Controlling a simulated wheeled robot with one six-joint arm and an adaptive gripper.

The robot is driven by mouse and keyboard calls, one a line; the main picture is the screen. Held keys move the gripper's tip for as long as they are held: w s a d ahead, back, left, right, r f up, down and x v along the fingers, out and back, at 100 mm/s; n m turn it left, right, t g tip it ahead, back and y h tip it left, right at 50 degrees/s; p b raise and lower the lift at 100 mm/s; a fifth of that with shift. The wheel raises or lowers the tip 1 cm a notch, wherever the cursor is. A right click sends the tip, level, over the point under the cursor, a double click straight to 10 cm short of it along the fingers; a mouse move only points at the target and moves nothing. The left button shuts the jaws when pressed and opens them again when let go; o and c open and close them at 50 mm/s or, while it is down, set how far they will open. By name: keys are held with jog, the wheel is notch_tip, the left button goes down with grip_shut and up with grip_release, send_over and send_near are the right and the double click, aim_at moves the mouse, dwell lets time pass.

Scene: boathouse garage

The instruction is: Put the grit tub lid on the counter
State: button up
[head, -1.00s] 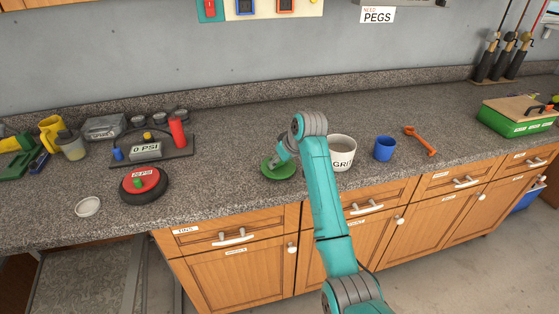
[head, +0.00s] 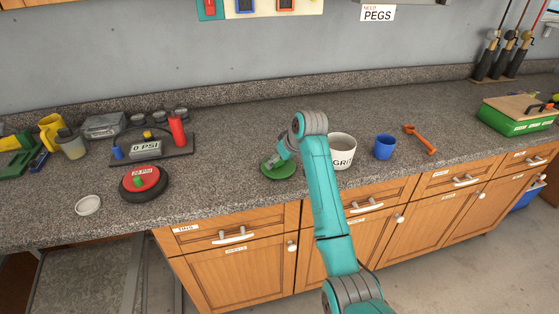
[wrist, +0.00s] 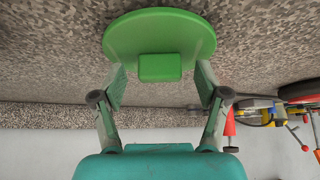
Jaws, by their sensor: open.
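The grit tub lid (head: 283,172), a green disc with a block-shaped handle, lies on the speckled grey counter (head: 240,140), left of the white grit tub (head: 342,152). The lid also shows in the wrist view (wrist: 160,38), with its handle toward me. My gripper (head: 274,163) is at the lid in the head view. In the wrist view my gripper (wrist: 160,85) is open, its two fingers apart on either side of the handle and not touching it. The tub's top is open, and my arm partly hides its left side.
A blue cup (head: 384,147) and an orange tool (head: 420,139) lie right of the tub. A red-and-black gauge wheel (head: 144,183), a pump stand (head: 150,150) and a small white dish (head: 88,205) are to the left. Counter behind the lid is clear.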

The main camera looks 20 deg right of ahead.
jog(key=v, duration=1.1)
jog(key=shift+r, duration=0.2)
jog(key=shift+d, duration=0.1)
grip_shut()
dwell(0.9)
notch_tip(320, 180, up, 6)
dwell(0.9)
jog(key=shift+s, duration=0.15)
